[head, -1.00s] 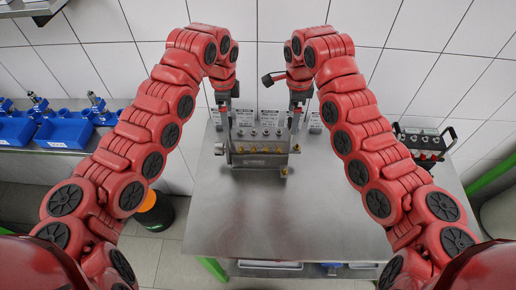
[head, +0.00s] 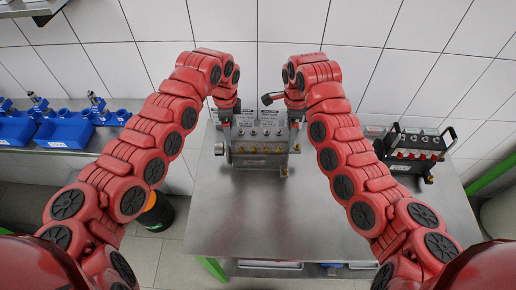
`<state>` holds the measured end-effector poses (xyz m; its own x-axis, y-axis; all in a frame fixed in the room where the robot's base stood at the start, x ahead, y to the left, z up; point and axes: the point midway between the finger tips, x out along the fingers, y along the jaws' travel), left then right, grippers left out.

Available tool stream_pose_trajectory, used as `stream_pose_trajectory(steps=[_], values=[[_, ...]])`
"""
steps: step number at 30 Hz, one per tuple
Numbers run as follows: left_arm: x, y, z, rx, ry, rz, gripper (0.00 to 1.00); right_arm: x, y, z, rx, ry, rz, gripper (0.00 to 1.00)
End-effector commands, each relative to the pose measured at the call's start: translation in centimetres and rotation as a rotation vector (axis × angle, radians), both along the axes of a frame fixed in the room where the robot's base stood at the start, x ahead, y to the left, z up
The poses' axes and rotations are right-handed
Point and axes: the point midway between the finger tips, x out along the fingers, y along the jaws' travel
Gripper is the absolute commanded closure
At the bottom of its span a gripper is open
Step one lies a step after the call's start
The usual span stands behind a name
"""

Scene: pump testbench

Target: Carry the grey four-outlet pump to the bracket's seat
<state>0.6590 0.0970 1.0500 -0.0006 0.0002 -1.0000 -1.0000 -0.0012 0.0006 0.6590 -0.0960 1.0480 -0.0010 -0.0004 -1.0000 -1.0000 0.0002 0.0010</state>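I cannot clearly make out the bracket's seat; white labelled plates (head: 269,117) stand behind the pump.
A darker pump with red outlets (head: 415,146) and black handles stands at the table's right. The steel table (head: 270,212) is bare in front of the grey pump. Blue bins (head: 66,133) sit on a side bench at left. A tiled wall closes the back.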

Motion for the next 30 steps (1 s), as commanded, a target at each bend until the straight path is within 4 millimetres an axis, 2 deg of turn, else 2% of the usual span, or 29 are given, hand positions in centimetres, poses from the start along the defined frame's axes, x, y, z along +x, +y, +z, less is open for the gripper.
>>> stream_pose_trajectory(steps=[1, 2, 12, 23, 30], values=[[0.0, 0.0, 0.0, 0.0, -0.001, 0.0, 0.32, 0.0, 0.0, 0.0, 0.0, 0.0, 0.0, 0.32], [0.0, 0.0, 0.0, 0.0, -0.001, 0.0, 0.38, 0.0, 0.0, 0.0, 0.0, 0.0, 0.0, 0.38], [0.0, 0.0, 0.0, 0.0, -0.001, 0.0, 0.99, 0.0, 0.0, 0.0, 0.0, 0.0, 0.0, 0.99], [0.0, 0.0, 0.2, 0.0, -0.002, 0.0, 1.0, 0.0, 0.0, 0.2, 0.0, -0.002, 0.001, 1.0], [0.1, 0.0, 1.4, 0.0, -0.002, 0.0, 1.0, 0.1, 0.0, 1.4, 0.001, -0.003, 0.001, 1.0]])
